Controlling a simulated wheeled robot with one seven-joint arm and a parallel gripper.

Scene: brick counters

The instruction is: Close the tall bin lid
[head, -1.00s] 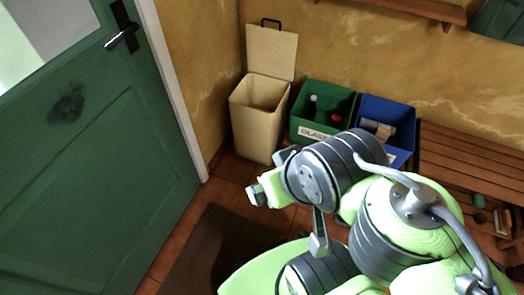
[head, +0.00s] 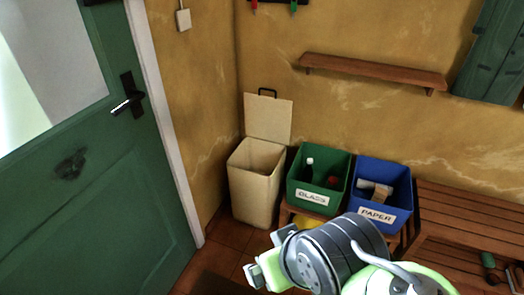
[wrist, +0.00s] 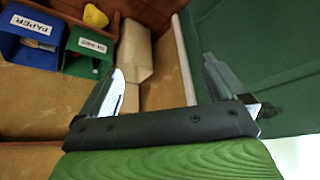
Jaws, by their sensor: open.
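The tall bin (head: 254,192) is cream and stands upright in the corner by the door. Its lid (head: 268,119) is open, standing up against the wall behind the bin, with a dark handle (head: 267,92) at its top edge. The bin also shows in the wrist view (wrist: 138,48), beyond my gripper's fingers. My gripper (wrist: 165,78) is open and empty, its two fingers apart. In the head view my gripper (head: 262,258) is low in the picture, in front of the bin and apart from it; its fingertips are hard to make out there.
A green glass crate (head: 311,196) and a blue paper crate (head: 376,219) stand right of the bin, beside a slatted wooden bench (head: 465,225). A green door (head: 90,200) is at left. A wall shelf (head: 372,72) hangs above. Tiled floor in front of the bin is clear.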

